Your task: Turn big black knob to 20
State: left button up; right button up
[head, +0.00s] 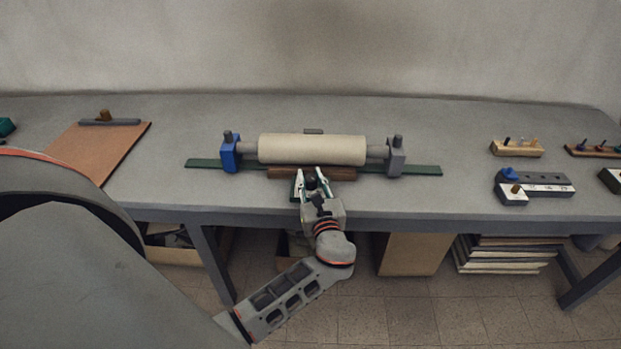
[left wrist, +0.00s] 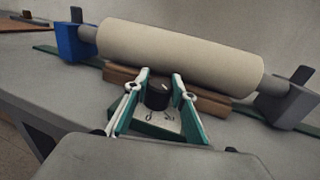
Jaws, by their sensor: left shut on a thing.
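The big black knob (left wrist: 157,95) stands on a small plate with printed numbers (left wrist: 165,121), low in front of the cream roller. It has a light mark on its top; which number the mark meets I cannot tell. My left gripper (head: 312,181) is at the knob, and in the left wrist view its fingers (left wrist: 160,84) close on the knob from both sides. In the head view the knob (head: 311,177) is partly hidden between the fingers. My right gripper is in neither view.
The cream roller (head: 312,149) lies just behind the knob, between a blue block (head: 229,153) and a grey block (head: 395,158). A brown wooden bar (head: 342,174) runs below the roller. A brown clipboard (head: 99,150) lies left, and small peg racks (head: 517,148) stand right.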

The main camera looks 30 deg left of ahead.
pick_arm(q)
jog(key=shift+r+g, duration=0.1)
jog(key=shift+g, duration=0.2)
jog(key=o, duration=0.9)
jog(key=v, duration=1.2)
jog(key=shift+f, duration=0.2)
